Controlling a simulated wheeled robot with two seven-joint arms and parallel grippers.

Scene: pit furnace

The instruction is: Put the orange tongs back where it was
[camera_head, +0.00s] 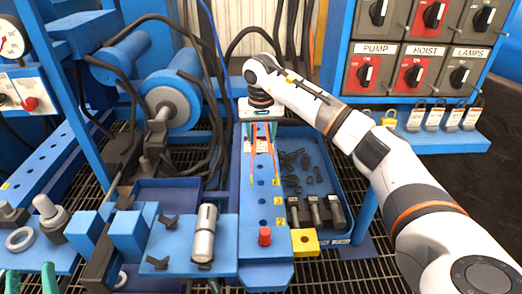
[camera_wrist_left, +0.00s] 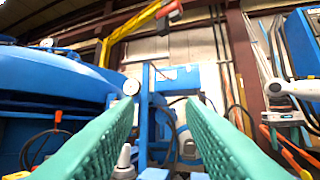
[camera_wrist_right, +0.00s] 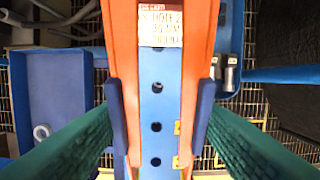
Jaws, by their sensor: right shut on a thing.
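The orange tongs (camera_head: 275,155) hang below my right gripper (camera_head: 262,124), over a blue rail with a row of holes (camera_head: 262,212). In the right wrist view the tongs' two orange legs (camera_wrist_right: 202,60) with dark blue pads lie between my right gripper's green fingers (camera_wrist_right: 158,125), which are shut on them. I cannot tell whether the tongs touch the rail. My left gripper (camera_head: 85,278) is at the lower left, only its green fingertips showing; in the left wrist view its fingers (camera_wrist_left: 165,120) are apart and empty.
Switch panels (camera_head: 420,50) stand behind right.

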